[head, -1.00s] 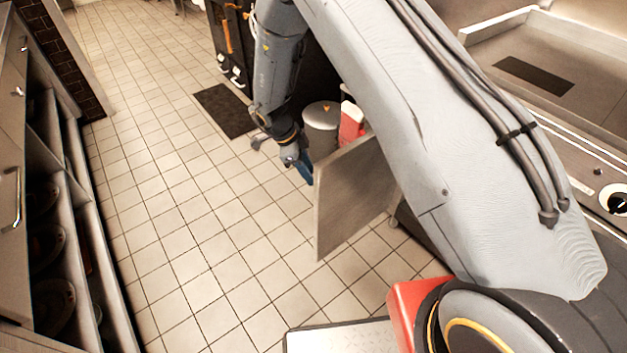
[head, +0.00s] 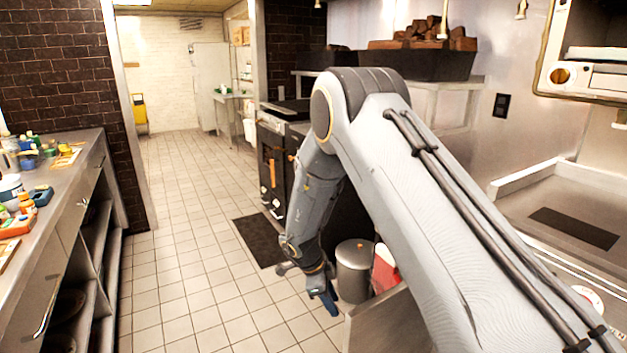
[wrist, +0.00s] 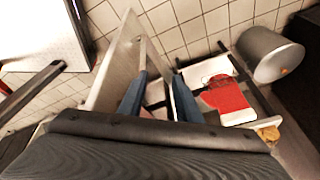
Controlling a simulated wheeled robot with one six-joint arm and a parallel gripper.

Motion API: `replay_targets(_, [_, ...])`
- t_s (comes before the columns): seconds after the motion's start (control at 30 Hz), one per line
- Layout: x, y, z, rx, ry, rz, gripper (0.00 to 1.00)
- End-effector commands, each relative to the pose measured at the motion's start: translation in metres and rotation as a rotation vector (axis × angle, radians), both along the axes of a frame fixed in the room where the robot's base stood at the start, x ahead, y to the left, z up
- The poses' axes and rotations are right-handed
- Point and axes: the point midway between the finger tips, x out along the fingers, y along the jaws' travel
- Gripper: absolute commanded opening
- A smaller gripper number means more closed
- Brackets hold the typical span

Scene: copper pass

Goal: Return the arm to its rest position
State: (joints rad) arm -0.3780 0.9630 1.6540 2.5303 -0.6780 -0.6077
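My arm reaches forward and bends down at the elbow, with my gripper (head: 328,299) hanging low above the tiled floor, beside an open metal door panel. In the wrist view its two blue fingers (wrist: 157,78) are spread apart, and nothing is seen gripped between them. The door panel (wrist: 112,62) shows close by the left finger there; I cannot tell whether they touch. A red and white object (wrist: 226,97) lies beyond the right finger.
A lidded metal pot (head: 354,272) stands near my gripper, with a dark mat (head: 259,240) behind it. A counter with open shelves (head: 78,190) runs along the left, and a metal worktop (head: 530,200) along the right. The tiled aisle (head: 185,260) is clear.

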Motion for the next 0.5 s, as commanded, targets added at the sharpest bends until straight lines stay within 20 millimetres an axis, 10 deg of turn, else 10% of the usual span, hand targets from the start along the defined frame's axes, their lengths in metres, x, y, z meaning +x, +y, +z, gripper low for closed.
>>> replay_targets(0.5, [0.06, -0.038, 0.131, 0.041, -0.315, 0.568, 0.31])
